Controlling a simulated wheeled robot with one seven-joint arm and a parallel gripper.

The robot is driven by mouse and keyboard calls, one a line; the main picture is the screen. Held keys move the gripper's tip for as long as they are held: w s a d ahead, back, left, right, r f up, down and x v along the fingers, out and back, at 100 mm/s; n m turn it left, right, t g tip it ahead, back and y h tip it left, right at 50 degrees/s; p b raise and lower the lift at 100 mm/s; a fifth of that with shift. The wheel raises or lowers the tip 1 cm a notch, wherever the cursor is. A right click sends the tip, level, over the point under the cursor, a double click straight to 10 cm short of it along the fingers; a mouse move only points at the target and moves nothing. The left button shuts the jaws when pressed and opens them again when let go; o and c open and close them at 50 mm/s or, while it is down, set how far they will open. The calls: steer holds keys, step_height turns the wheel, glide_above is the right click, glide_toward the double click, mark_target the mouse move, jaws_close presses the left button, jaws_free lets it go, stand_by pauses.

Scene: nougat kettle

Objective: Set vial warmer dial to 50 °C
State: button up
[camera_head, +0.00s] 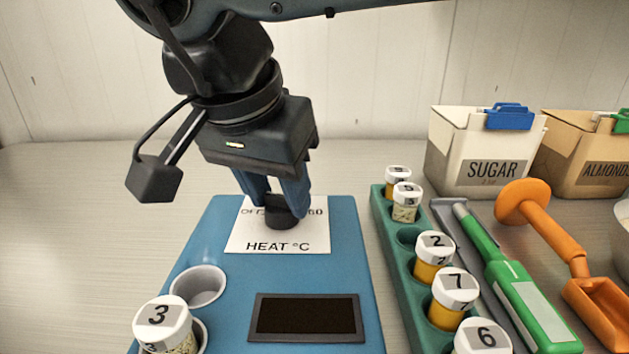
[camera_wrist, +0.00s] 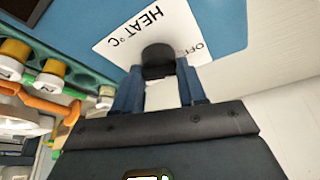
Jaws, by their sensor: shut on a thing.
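The vial warmer (camera_head: 205,245) is a blue plate with a white label reading "HEAT °C" (camera_head: 278,246). Its black dial (camera_head: 281,217) stands on the label, with "OFF" at its upper left and a number ending in "50" or "60" at its upper right. My gripper (camera_head: 279,208) points down and is shut on the dial. The wrist view also shows the dial (camera_wrist: 157,62) between the blue fingers (camera_wrist: 160,85). The pointer of the dial cannot be made out, and the fingers hide part of the scale.
A vial marked 3 (camera_head: 163,325) sits in a front cup beside an empty cup (camera_head: 198,286). A dark panel (camera_head: 306,318) is at the front. A green rack (camera_head: 392,262) with several vials stands to the right, then a green tool (camera_head: 520,290), an orange scoop (camera_head: 560,245) and a SUGAR box (camera_head: 480,150).

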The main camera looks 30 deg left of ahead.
steer(key=shift+m, duration=0.3)
steer(key=m+h, duration=0.1)
steer(key=m, duration=0.1)
steer(key=shift+a+m+b, duration=0.15)
steer(key=shift+m+b, duration=0.2)
steer(key=shift+m, duration=0.05)
steer(key=m+h, duration=0.1)
steer(key=m, duration=0.1)
steer(key=m+h+p, duration=0.1)
steer(key=m, duration=0.2)
steer(key=shift+a+r+g, duration=0.1)
steer(key=shift+r+g, duration=0.05)
steer(key=shift+g, duration=0.25)
steer(key=m+p, duration=0.1)
steer(key=m, duration=0.2)
steer(key=m+g+h+p, duration=0.1)
steer(key=m+p, duration=0.1)
steer(key=shift+w+a+m+h, duration=0.1)
steer(key=shift+w+m+h, duration=0.05)
steer(key=shift+m+h, duration=0.2)
steer(key=shift+w+m+g+h+p, duration=0.15)
steer(key=shift+m+g+p, duration=0.4)
steer(key=shift+m, duration=0.4)
steer(key=shift+s+m+g+h+p, duration=0.1)
steer(key=shift+m+g+p, duration=0.25)
steer(key=shift+m+p, duration=0.45)
steer(key=o, duration=1.1)
steer(key=shift+c, duration=0.2)
